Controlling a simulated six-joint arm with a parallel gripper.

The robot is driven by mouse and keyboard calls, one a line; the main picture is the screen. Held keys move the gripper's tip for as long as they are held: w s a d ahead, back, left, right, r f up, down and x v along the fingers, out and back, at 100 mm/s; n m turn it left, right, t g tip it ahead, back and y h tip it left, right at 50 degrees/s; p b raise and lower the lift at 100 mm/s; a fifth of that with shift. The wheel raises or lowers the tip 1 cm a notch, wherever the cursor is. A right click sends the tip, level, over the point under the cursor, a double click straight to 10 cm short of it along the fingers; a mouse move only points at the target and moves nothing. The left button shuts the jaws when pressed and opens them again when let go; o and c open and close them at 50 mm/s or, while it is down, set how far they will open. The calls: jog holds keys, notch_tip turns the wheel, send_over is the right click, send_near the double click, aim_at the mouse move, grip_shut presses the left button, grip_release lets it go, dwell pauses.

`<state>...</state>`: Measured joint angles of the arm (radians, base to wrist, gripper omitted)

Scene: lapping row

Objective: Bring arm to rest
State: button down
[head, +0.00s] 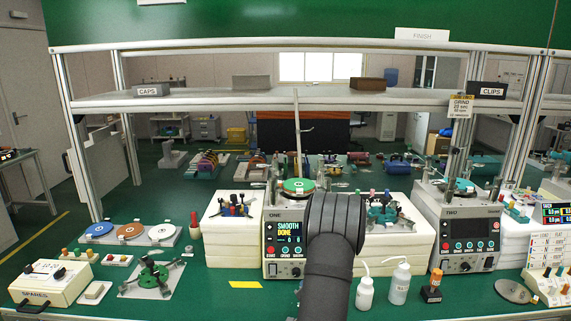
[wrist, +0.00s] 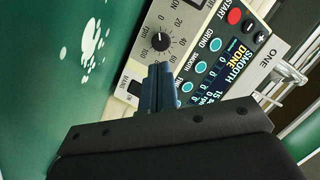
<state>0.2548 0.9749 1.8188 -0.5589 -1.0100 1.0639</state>
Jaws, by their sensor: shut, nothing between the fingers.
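My arm rises from the bottom middle of the head view, and its dark rounded joint stands in front of machine ONE (head: 284,268). My gripper is hidden behind the arm there. In the wrist view my gripper (wrist: 161,76) shows its two blue fingers closed together, with nothing between them. The fingers point at the lower part of the control panel of machine ONE (wrist: 190,22), near the speed knob and the MAINS switch. I cannot tell whether they touch it. The display reads SMOOTH DONE.
Machine TWO (head: 460,232) stands to the right. White bottles (head: 399,284) stand close right of my arm. A green fixture (head: 152,274) and a SPARES box (head: 50,281) are at the left. A shelf (head: 200,99) spans above. White spots (wrist: 92,42) mark the green surface.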

jog(key=shift+x, duration=2.35)
jog(key=shift+a, duration=0.15)
